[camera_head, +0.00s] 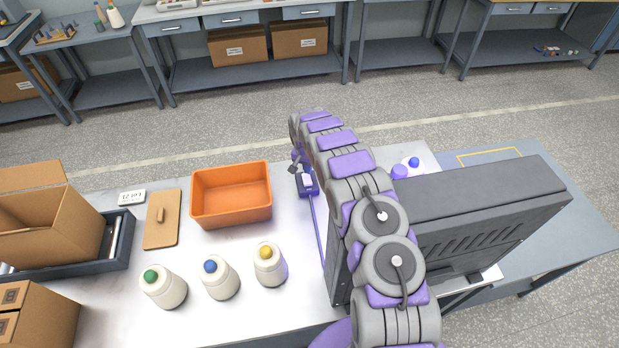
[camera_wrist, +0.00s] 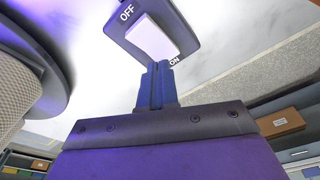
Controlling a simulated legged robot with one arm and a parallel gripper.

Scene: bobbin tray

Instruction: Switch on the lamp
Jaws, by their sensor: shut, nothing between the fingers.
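A switch box (camera_head: 308,187) with a pale rocker lies on the white table, just left of my arm in the head view. In the wrist view the switch (camera_wrist: 152,38) is close up, with OFF printed at its upper left end and ON at its lower right end. My gripper (camera_wrist: 158,66) is shut and empty, its fingertips beside the ON end of the rocker. I cannot tell whether they touch it. In the head view my gripper (camera_head: 296,165) is small beside the switch box. A cable (camera_head: 317,232) runs from the box toward the front. I cannot make out the lamp itself.
An orange bin (camera_head: 231,221), a wooden lid (camera_head: 162,219) and bottles with green (camera_head: 164,288), blue (camera_head: 220,278) and yellow (camera_head: 269,265) tops stand left of the switch. A large dark vented case (camera_head: 480,240) is on the right. Cardboard boxes (camera_head: 45,225) fill the far left.

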